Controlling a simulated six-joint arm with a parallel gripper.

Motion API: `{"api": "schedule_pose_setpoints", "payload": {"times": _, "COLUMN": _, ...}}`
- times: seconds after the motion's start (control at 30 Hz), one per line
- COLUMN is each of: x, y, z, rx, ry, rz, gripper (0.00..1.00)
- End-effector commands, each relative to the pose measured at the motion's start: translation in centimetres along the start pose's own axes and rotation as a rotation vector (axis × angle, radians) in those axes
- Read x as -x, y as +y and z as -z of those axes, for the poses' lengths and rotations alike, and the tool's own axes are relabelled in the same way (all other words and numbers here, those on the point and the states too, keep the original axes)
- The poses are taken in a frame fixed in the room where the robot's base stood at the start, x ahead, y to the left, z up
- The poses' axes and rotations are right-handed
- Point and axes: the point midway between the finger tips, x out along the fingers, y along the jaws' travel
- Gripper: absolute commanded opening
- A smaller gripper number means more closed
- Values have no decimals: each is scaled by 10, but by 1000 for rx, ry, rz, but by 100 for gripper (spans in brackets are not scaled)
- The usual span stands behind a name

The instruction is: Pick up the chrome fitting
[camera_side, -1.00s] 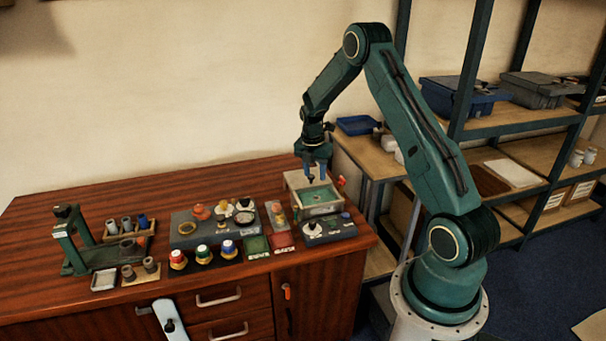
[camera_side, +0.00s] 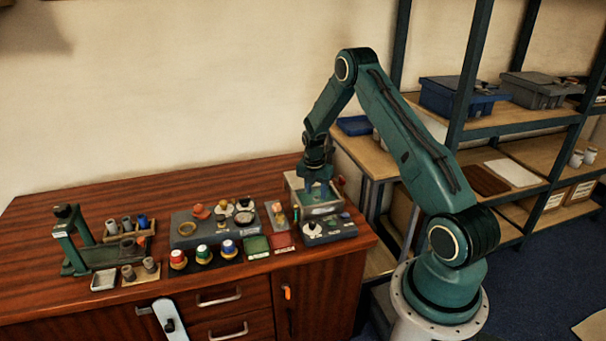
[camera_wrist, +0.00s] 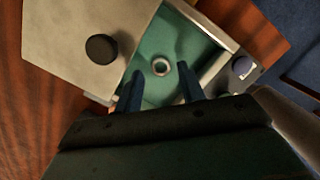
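The chrome fitting (camera_wrist: 161,66) looks like a small shiny ring with a dark centre. It lies on the green floor of an open box (camera_wrist: 220,62) in the wrist view. My gripper (camera_wrist: 158,82) is open, its two blue fingers apart, and the fitting shows between and just beyond the fingertips, with nothing held. In the side view my gripper (camera_side: 318,190) is down at the box (camera_side: 318,211) at the right end of the bench. There the arm hides the box's inside and the fitting. How far the fingertips are above the fitting cannot be told.
A pale panel with a dark round knob (camera_wrist: 101,49) adjoins the box on the left in the wrist view. The box walls stand close around the fingers. A grey control unit (camera_side: 330,231) sits in front, and coloured-cap jars (camera_side: 203,254) stand to the left.

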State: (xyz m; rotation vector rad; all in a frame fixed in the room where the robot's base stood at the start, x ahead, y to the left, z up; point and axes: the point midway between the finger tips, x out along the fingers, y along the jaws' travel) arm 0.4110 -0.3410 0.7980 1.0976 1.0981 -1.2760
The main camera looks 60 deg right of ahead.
Motion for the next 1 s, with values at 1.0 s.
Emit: {"api": "schedule_pose_setpoints", "payload": {"times": 1.0, "x": -39, "y": -1, "z": 1, "rx": 0, "ry": 0, "rz": 0, "gripper": 24}}
